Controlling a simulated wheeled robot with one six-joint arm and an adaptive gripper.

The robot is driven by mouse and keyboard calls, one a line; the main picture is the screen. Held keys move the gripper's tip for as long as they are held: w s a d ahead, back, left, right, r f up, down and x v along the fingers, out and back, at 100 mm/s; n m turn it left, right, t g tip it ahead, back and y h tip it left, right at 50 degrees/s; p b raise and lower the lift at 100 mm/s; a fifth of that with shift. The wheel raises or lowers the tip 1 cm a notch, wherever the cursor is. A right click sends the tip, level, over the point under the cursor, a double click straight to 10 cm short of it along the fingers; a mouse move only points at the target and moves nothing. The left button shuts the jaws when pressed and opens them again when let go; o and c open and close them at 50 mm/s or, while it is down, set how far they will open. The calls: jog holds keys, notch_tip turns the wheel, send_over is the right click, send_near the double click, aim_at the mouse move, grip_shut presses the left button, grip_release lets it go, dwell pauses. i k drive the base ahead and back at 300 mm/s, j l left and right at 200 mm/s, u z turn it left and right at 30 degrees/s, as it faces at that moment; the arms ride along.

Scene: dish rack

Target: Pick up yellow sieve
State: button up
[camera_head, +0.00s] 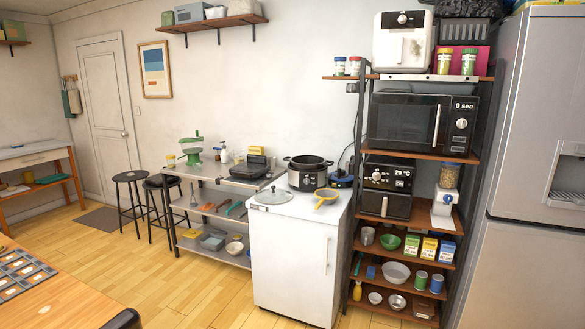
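The yellow sieve (325,198) lies on the front right part of the top of a white low cabinet or small fridge (292,265). Its round bowl sits near the front edge and appears small at this distance. My gripper cannot be made out in this view.
A black slow cooker (307,173) stands behind the sieve, and a glass lid (273,196) lies to its left. A tall shelf (407,155) with appliances and a large grey fridge (530,170) stand to the right. The wooden floor (190,290) before the cabinet looks clear.

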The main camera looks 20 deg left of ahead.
aim_at(325, 196)
jog(key=i+j+u, duration=0.1)
jog(key=i+j, duration=0.55)
jog(key=i, duration=0.3)
jog(key=i+j+u, duration=0.15)
jog(key=i+j, duration=0.15)
jog(key=i, duration=0.15)
jog(key=i+j, duration=0.25)
jog(key=i, duration=0.25)
jog(key=i+j+u, duration=0.15)
jog(key=i+j, duration=0.15)
jog(key=i, duration=0.15)
jog(key=i+j, duration=0.15)
jog(key=i, duration=0.35)
jog(key=j+u, duration=0.05)
